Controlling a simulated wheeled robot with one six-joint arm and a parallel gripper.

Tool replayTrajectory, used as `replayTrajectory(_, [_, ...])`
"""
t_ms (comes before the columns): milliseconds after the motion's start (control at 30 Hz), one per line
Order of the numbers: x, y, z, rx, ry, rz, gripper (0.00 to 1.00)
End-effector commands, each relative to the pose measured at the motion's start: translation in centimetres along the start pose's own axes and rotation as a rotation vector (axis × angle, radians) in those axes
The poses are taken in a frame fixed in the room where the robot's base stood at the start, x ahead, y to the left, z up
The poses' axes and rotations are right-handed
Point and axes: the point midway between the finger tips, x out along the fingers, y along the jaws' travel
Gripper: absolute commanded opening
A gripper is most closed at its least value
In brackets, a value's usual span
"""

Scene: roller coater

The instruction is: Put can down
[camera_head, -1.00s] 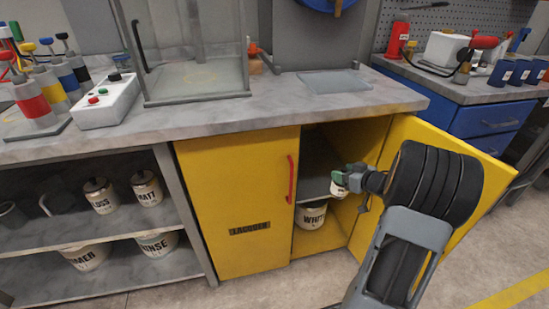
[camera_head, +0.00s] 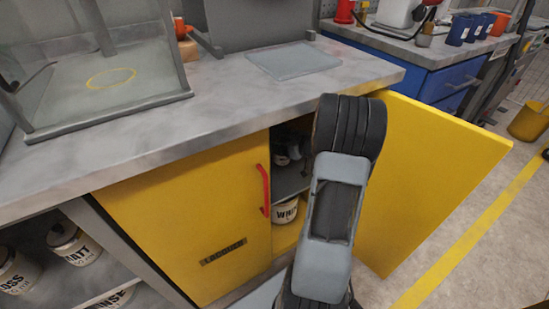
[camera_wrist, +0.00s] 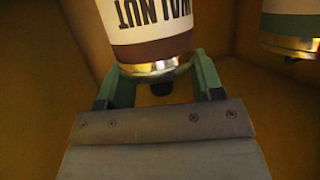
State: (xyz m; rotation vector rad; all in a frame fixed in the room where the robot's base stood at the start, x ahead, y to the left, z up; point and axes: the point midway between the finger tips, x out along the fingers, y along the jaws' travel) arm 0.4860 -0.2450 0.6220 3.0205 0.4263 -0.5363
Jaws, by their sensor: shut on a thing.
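The can (camera_wrist: 150,22) is white with a brown band, a metal rim and the word WALNUT, which reads upside down in the wrist view. My gripper (camera_wrist: 157,78) is shut on it, with a green finger on each side near the rim. The can is inside a dim yellow space. In the head view my arm reaches into the open yellow cabinet (camera_head: 190,215); it mostly hides the gripper and can there. A grey shelf (camera_head: 290,182) shows inside. I cannot tell whether the can touches a surface.
Another white can with a green band (camera_wrist: 292,28) stands at the upper right of the wrist view. A white tub (camera_head: 285,212) sits below the shelf. The right cabinet door (camera_head: 430,160) is open; the left door, with a red handle (camera_head: 264,190), is shut.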

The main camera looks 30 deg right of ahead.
Motion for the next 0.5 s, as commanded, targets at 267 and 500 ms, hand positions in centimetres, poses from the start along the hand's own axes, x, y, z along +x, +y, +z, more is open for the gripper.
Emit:
replayTrajectory(267, [1.1,-0.1,2.6,0.0,0.0,-0.003,0.0])
replayTrajectory(500, [2.2,-0.1,5.6,-0.002,0.001,-0.004,0.0])
